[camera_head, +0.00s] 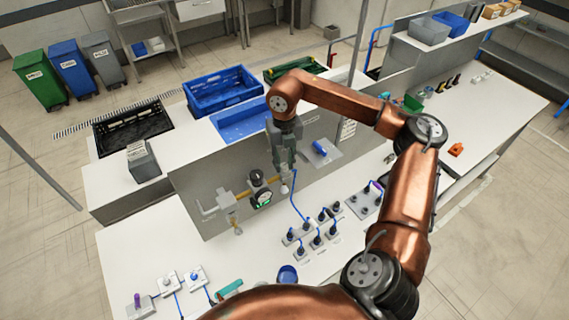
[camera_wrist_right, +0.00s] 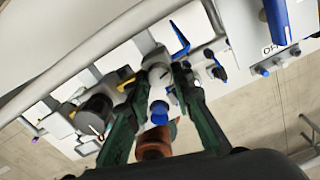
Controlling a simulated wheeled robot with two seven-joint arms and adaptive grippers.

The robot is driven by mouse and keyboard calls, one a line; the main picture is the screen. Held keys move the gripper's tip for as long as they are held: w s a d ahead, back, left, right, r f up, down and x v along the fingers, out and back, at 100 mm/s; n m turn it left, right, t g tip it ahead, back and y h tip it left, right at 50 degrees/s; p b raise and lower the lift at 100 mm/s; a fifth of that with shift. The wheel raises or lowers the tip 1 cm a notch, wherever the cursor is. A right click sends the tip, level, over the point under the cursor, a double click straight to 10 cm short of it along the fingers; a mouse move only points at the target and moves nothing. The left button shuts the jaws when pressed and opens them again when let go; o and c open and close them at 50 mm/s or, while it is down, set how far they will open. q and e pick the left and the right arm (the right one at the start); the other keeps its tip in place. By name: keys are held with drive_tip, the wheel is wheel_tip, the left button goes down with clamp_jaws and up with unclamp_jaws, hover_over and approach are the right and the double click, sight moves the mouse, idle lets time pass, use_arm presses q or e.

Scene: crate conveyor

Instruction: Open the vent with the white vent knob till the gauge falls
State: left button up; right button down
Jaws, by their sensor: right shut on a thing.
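My right gripper (camera_head: 285,172) points down at the pipe assembly on the grey panel. In the right wrist view its two dark green fingers (camera_wrist_right: 165,75) are closed on the white vent knob (camera_wrist_right: 158,76), one on each side. In the head view the fingers mostly cover the knob, and a small white part (camera_head: 285,188) shows below them. The round dark gauge (camera_head: 257,179) sits on the yellow pipe just left of the gripper; its reading is too small to tell. A dark round body with a green display (camera_head: 263,200) is below it. My left gripper is not in view.
White valve fittings (camera_head: 228,203) stand left of the gauge. Several black knobs on grey blocks (camera_head: 315,233) stand on the white bench below. A blue-handled part (camera_head: 320,147) is on a plate to the right. A blue crate (camera_head: 222,88) stands behind the panel.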

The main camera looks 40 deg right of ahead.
sight(284, 166)
drive_tip(key=shift+w+r+m, duration=0.1)
drive_tip(key=shift+m, duration=1.1)
drive_tip(key=c, duration=1.7)
unclamp_jaws()
wheel_tip(284, 166, up, 12)
drive_tip(key=shift+f, duration=0.1)
